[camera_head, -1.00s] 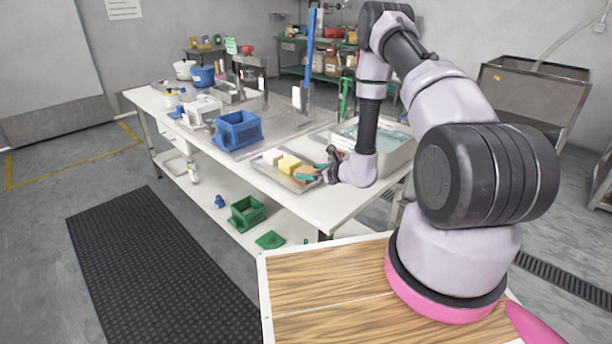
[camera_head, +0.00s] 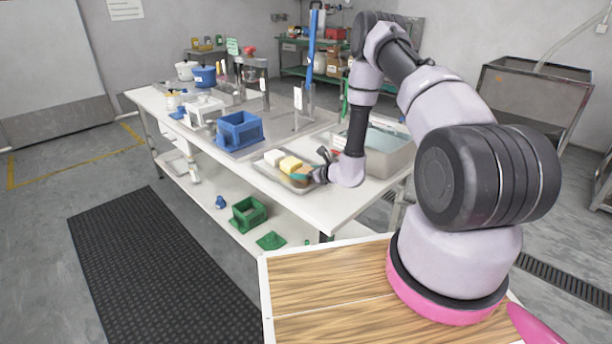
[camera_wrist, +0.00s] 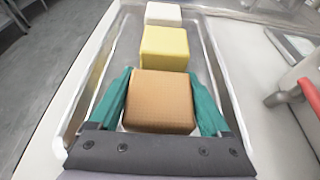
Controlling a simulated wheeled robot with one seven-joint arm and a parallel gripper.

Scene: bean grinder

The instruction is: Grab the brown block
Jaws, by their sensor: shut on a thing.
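The brown block (camera_wrist: 160,100) is between the two teal fingers of my gripper (camera_wrist: 161,110) in the wrist view, one finger against each side. My gripper is shut on it. The block sits in line with a yellow block (camera_wrist: 165,47) and a white block (camera_wrist: 163,14) in a metal tray (camera_wrist: 222,62). I cannot tell whether the brown block touches the tray floor. In the head view my gripper (camera_head: 303,177) is at the tray's near right end, and the brown block is mostly hidden there. The yellow block (camera_head: 291,165) and white block (camera_head: 273,157) show beside it.
A metal basin (camera_head: 385,152) stands right of the tray. A blue box-shaped part (camera_head: 238,130) and a white one (camera_head: 205,110) stand to the left on the table. A red-handled object (camera_wrist: 285,95) is right of the tray. The white tabletop (camera_head: 330,208) before the tray is clear.

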